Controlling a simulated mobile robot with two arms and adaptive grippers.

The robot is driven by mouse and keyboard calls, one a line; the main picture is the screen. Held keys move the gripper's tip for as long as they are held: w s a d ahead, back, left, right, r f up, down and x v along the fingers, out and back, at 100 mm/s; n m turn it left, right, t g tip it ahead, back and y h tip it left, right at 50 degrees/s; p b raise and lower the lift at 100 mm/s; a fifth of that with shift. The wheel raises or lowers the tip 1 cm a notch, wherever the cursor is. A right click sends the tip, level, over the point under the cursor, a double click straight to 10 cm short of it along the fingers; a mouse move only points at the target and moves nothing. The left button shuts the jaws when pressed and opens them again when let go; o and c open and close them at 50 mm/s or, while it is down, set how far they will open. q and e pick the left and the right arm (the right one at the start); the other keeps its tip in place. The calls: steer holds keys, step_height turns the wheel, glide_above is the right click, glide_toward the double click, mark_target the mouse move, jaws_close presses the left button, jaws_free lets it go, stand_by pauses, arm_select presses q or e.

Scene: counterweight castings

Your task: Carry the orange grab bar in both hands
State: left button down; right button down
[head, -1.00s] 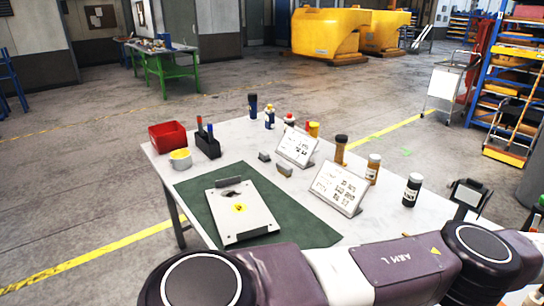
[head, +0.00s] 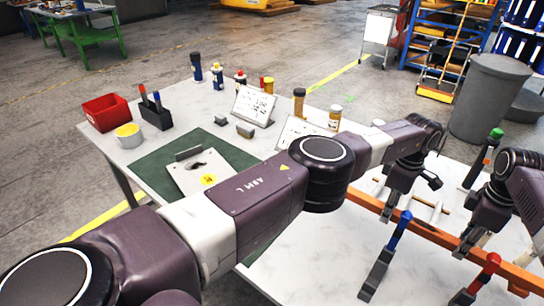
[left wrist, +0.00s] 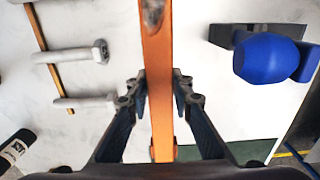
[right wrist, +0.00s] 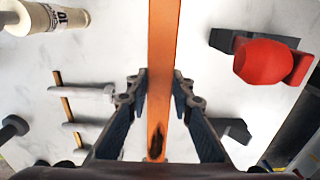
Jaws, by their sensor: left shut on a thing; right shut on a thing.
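The orange grab bar (head: 430,235) runs slantwise above the white table at the right of the head view. My left gripper (head: 388,214) is shut on it toward its far left end. My right gripper (head: 465,252) is shut on it further right and nearer. In the left wrist view the bar (left wrist: 157,60) passes between the fingers of my left gripper (left wrist: 157,95). In the right wrist view the bar (right wrist: 163,50) passes between the fingers of my right gripper (right wrist: 160,92), with a dark mark low on it. Whether the bar touches the table is unclear.
A grey bin (head: 488,98) stands behind.

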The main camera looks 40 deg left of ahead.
arm_select(q)
steer(key=shift+w+d, duration=0.15)
steer(key=shift+d, duration=0.25)
arm_select(e)
steer(key=shift+w+d, duration=0.2)
steer(key=shift+d, duration=0.25)
arm_select(q)
steer(key=shift+a+f, duration=0.1)
arm_select(e)
steer(key=shift+a+f, duration=0.1)
steer(key=shift+a, duration=0.05)
